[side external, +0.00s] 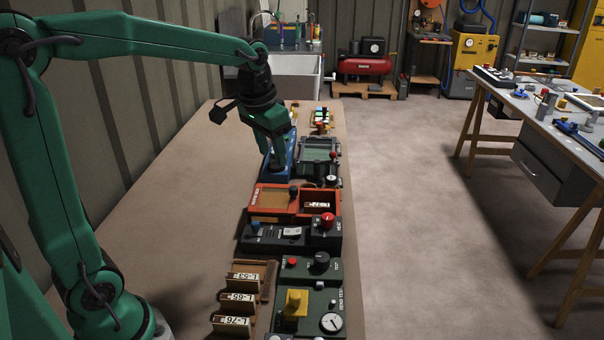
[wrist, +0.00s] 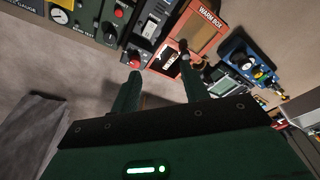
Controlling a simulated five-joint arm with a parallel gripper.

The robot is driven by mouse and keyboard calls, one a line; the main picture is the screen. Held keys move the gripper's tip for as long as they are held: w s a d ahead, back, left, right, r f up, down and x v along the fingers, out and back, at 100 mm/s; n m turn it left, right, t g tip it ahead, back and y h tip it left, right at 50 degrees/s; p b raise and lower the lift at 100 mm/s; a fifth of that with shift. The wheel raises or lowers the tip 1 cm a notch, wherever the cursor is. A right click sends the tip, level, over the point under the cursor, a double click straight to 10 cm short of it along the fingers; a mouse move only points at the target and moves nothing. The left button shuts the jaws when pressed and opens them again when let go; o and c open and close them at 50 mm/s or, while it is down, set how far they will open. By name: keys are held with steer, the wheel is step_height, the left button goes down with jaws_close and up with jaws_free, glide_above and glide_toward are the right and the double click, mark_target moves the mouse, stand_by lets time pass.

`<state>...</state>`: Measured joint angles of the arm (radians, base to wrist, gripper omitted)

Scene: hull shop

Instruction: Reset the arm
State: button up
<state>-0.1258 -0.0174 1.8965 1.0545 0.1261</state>
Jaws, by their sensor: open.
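My gripper (side external: 277,160) hangs pointing down above the back part of the bench, in front of a blue unit (side external: 266,166) that it partly hides. In the wrist view my gripper (wrist: 160,64) has its two fingers spread apart, with nothing held between them. The orange-red warm box (side external: 258,211) stands nearer the camera, apart from the gripper. A white label tag (side external: 318,205) lies in its right compartment. The warm box also shows beyond the fingers in the wrist view (wrist: 208,20).
A black panel (side external: 270,238) with a red knob stands in front of the warm box. Nearer are a rack of tags (side external: 238,297) and a green test unit (side external: 318,297) with a yellow block. A green-topped device (side external: 318,147) stands behind. The bench's left side (side external: 190,190) is clear.

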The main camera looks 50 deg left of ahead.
steer(key=s+d+t, duration=0.1)
steer(key=s+d, duration=0.1)
steer(key=s, duration=0.6)
steer(key=s+d+t, duration=0.2)
steer(key=s+d, duration=0.1)
steer(key=s, duration=0.6)
steer(key=shift+f, duration=0.45)
stand_by(0.8)
